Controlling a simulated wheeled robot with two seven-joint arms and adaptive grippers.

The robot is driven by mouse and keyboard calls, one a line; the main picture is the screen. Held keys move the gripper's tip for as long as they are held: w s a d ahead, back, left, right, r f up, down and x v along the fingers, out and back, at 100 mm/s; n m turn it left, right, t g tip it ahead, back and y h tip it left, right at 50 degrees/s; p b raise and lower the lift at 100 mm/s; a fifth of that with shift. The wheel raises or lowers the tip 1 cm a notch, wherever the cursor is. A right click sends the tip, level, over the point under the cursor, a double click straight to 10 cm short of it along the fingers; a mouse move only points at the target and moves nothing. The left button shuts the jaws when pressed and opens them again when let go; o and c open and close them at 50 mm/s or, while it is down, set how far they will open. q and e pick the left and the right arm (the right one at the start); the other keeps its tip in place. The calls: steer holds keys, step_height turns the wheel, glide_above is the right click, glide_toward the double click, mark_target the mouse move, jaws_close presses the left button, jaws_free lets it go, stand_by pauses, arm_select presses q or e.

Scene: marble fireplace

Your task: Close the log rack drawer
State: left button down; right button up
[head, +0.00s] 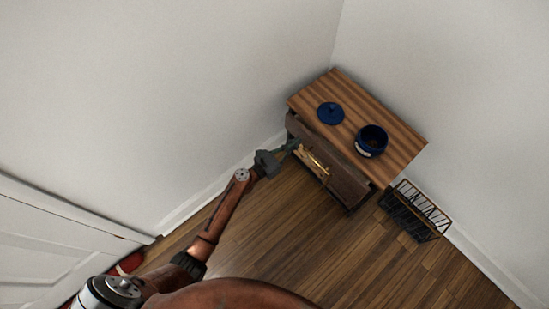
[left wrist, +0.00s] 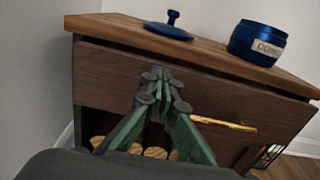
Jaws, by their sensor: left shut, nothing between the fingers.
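The log rack is a small wooden cabinet with a striped wooden top (head: 395,130). Its dark brown drawer front (head: 343,182) also shows in the left wrist view (left wrist: 235,99), just below the top. The front seems to stand slightly out from the cabinet, but how far is hard to tell. A golden bar handle (left wrist: 224,124) runs across the drawer's lower part. My left gripper (head: 296,145) is shut and empty at the left part of the drawer front. Its green fingers (left wrist: 160,78) point at the front; I cannot tell whether they touch it. My right gripper is out of view.
A blue lid (head: 330,113) and a blue labelled jar (head: 371,141) stand on the top. Cut logs (left wrist: 155,152) lie below the drawer. A black wire basket (head: 415,210) stands right of the cabinet. White walls are close behind; the wooden floor in front is clear.

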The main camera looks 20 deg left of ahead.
mark_target(348, 173)
arm_select(q)
steer(key=p+v, duration=0.2)
steer(key=v, duration=0.8)
steer(key=shift+s+a, duration=0.15)
steer(key=shift+s, duration=0.1)
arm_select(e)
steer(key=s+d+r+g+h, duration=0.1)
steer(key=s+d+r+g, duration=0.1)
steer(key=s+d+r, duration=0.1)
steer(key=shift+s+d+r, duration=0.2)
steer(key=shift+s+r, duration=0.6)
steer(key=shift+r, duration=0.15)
